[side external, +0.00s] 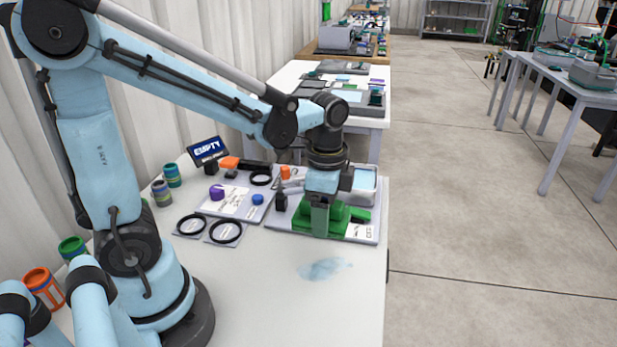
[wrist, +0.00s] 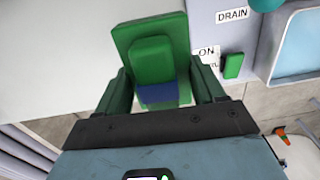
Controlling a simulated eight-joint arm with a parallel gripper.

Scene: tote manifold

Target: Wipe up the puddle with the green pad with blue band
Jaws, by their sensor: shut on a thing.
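The green pad with blue band (wrist: 150,30) is a flat green block with a raised grip and a dark blue band. My gripper (wrist: 158,75) is shut on it, with a green finger on each side of the raised grip. In the side view my gripper (side external: 320,215) is over the front of the grey tote panel, with green of the pad showing around its fingers; the blue band is hidden there. I cannot tell whether the pad touches the panel. The puddle (side external: 325,268) is a pale blue smear on the white table in front of the panel, apart from the pad.
The panel carries a clear tray (side external: 364,187), a small green block (wrist: 233,66) and labels. Black rings (side external: 226,232) and a purple knob (side external: 217,192) sit to its left. Jars (side external: 73,248) stand near the wall. The table around the puddle is clear; its right edge is near.

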